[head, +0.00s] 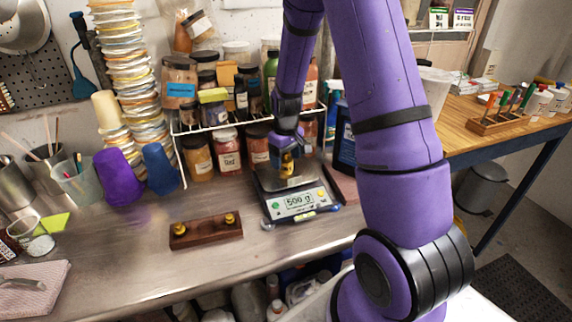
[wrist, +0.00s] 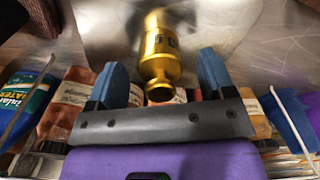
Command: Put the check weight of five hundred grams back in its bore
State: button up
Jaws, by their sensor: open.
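The brass check weight (head: 287,165) stands upright on the pan of the scale (head: 296,203), whose display reads 500 g. In the wrist view the weight (wrist: 161,50) shows between the two blue fingertips, with gaps on both sides. My gripper (head: 286,150) is open and points down over the weight; it also shows in the wrist view (wrist: 163,78). The wooden weight block (head: 205,231) lies on the steel bench to the left of the scale, with a small brass weight near each end. Its empty bore is too small to make out.
A wire rack (head: 222,125) of pigment jars stands right behind the scale. A purple cup (head: 118,177) and a blue cup (head: 158,168) stand at the left. The bench between block and scale is clear. A wooden table (head: 470,140) is at the right.

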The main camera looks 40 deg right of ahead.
jog(key=shift+f, duration=0.5)
grip_shut()
jog(key=shift+r, duration=0.6)
notch_tip(320, 180, up, 2)
jog(key=shift+r, duration=0.1)
jog(key=s+a+r, duration=0.1)
jog(key=s, duration=1.4)
jog(key=shift+s+r, duration=0.3)
jog(key=shift+s, duration=0.05)
